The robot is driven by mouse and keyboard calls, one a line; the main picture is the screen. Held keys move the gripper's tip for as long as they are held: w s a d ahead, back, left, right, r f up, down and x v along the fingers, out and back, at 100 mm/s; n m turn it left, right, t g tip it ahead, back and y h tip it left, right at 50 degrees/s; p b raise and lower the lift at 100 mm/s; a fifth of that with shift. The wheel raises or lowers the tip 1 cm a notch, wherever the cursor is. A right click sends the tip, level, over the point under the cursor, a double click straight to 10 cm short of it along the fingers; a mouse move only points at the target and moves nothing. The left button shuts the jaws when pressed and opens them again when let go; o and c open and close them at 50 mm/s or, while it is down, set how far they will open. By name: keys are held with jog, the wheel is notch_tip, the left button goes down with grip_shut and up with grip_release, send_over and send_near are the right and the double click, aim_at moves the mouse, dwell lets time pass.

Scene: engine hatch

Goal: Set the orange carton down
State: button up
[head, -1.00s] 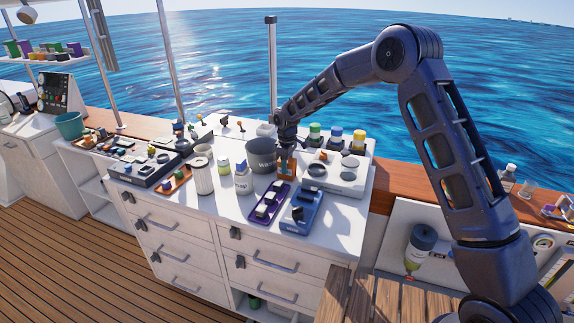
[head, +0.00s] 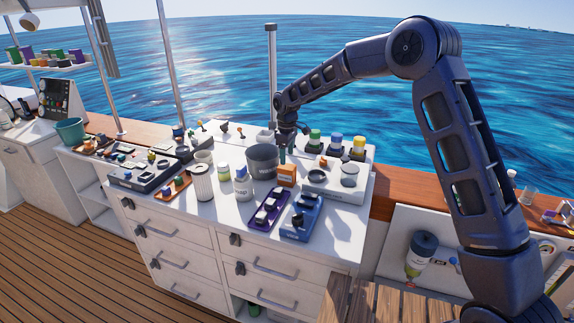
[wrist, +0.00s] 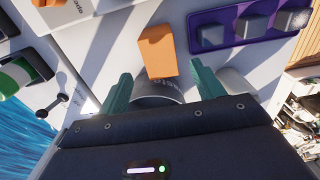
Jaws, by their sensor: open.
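The orange carton (head: 287,175) rests on the white counter just right of the grey waste bin (head: 262,162). In the wrist view the carton (wrist: 156,52) lies beyond the fingertips, clear of them. My gripper (head: 284,153) is open and empty, above and behind the carton. In the wrist view its two teal fingers (wrist: 161,82) are spread wide, with the bin (wrist: 158,100) partly hidden behind the gripper body.
A purple tray (head: 268,209) with grey blocks and a blue device (head: 301,218) lie in front.

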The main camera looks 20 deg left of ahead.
jog(key=shift+r, duration=2)
jog(key=d+r+m+t, duration=0.1)
jog(key=d+r+m, duration=0.35)
jog(key=d, duration=0.75)
jog(key=d+r+m, duration=0.1)
jog(key=d+r, duration=0.6)
jog(key=d, duration=0.4)
jog(key=d+r+m+t, duration=0.15)
jog(key=d+r, duration=0.45)
jog(key=d, duration=0.6)
jog(key=s+d+r+m, duration=0.1)
jog(key=s+d+m, duration=0.2)
jog(key=s+d, duration=0.45)
jog(key=s+d+r+m, duration=0.2)
jog(key=s+d+m, duration=0.15)
jog(key=d, duration=0.65)
jog(key=s+d+f+m+t, duration=0.1)
jog(key=s+d+f+m, duration=0.1)
jog(key=s+d, duration=0.3)
jog(key=s+d+f+m+t, duration=0.1)
jog(key=s+d+f+m, duration=0.1)
jog(key=s+d, duration=0.3)
jog(key=s+f, duration=0.1)
jog(key=s, duration=0.3)
